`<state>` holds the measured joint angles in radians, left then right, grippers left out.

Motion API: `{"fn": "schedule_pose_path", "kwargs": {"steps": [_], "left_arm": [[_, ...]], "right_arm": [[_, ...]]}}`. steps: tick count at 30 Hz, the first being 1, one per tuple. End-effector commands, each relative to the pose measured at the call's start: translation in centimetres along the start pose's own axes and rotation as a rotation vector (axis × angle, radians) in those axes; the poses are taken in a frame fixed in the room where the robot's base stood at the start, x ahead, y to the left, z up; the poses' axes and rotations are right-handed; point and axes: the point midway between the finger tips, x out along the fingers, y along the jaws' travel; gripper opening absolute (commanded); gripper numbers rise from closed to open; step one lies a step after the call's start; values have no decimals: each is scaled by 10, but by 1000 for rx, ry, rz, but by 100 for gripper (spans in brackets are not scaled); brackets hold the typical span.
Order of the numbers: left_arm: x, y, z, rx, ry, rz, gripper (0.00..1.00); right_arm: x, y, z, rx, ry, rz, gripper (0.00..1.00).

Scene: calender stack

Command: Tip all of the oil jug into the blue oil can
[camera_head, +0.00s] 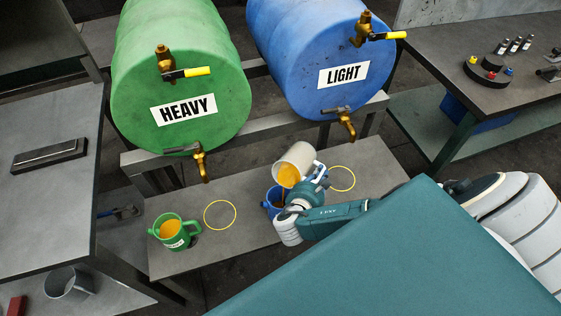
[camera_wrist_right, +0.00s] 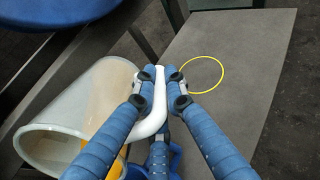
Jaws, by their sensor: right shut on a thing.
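The pale oil jug (camera_head: 298,157) is tilted steeply, mouth down, over the blue oil can (camera_head: 268,208). Amber oil shows in its mouth, and brownish-amber shows inside the can below. My right gripper (camera_head: 319,174) is shut on the jug's handle. In the right wrist view both blue fingers (camera_wrist_right: 163,76) close on the white handle, with the jug's body (camera_wrist_right: 50,118) to the left. The gripper partly hides the can. My left gripper is out of view.
A green can (camera_head: 167,232) of amber oil stands left on the bench (camera_head: 250,240). Yellow rings (camera_head: 220,215) mark bare spots on the bench. Behind are the green HEAVY drum (camera_head: 180,75) and blue LIGHT drum (camera_head: 315,60), with brass taps overhanging. Side tables flank the bench.

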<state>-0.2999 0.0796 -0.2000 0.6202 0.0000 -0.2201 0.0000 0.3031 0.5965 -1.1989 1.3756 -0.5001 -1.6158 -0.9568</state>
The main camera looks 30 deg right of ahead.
Motion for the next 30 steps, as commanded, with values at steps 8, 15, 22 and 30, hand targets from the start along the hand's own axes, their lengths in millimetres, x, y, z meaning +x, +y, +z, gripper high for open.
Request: {"fn": "schedule_pose_path", "kwargs": {"steps": [8,15,22,30], "left_arm": [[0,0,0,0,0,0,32],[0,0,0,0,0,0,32],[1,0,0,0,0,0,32],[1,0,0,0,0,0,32]], "right_arm": [[-1,0,2,12,-24,-1,0],[-2,0,4,18,-41,-1,0],[-3,0,4,22,-53,-1,0],[-5,0,5,30,-69,-1,0]]}}
